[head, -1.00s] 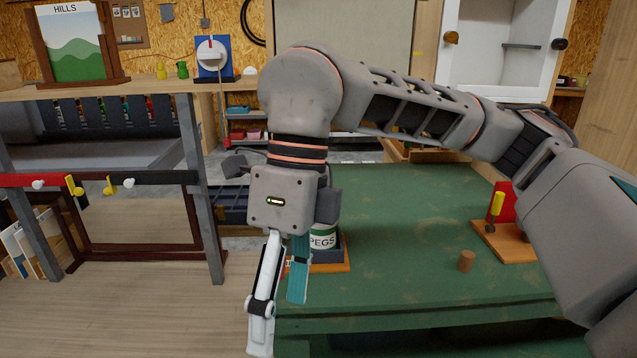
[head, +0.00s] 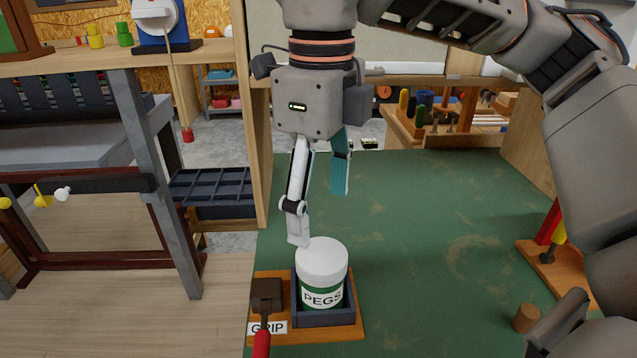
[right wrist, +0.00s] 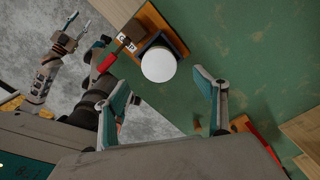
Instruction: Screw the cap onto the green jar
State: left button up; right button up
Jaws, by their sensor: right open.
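The green jar (head: 322,292) has a white PEGS label and stands upright in a dark square holder (head: 326,319). A white cap (head: 322,262) sits on its top; how tightly it sits cannot be told. In the right wrist view the cap (right wrist: 158,64) is a white disc lying between my finger directions. My right gripper (head: 320,215) is open and empty, above and behind the jar, one fingertip close to the cap's edge in the picture. Contact cannot be told.
The holder is on an orange board (head: 350,333) with a GRIP label and a red-handled lever (head: 262,342). A wooden cylinder (head: 525,318) and another orange board (head: 555,262) stand to the right. The green bench top (head: 430,240) between is clear.

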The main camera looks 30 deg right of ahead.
aim_at(321, 254)
notch_tip(321, 254, down, 7)
jog(key=shift+s+r+b, duration=0.15)
jog(key=shift+r+b, duration=0.05)
jog(key=shift+b, duration=0.45)
jog(key=shift+f, duration=0.45)
jog(key=c, duration=1.3)
pick_arm(q)
jog(key=shift+s+a+f, duration=0.1)
jog(key=shift+a+f, duration=0.15)
jog(key=shift+f, duration=0.05)
pick_arm(e)
jog(key=shift+o, duration=0.2)
jog(key=shift+f+m, duration=0.1)
jog(key=shift+m, duration=1.4)
pick_arm(q)
jog(key=shift+r, duration=0.15)
pick_arm(e)
jog(key=m+p, duration=0.1)
jog(key=m, duration=0.1)
jog(key=shift+m, duration=0.3)
pick_arm(q)
jog(key=shift+w+r, duration=0.25)
jog(key=shift+r, duration=0.15)
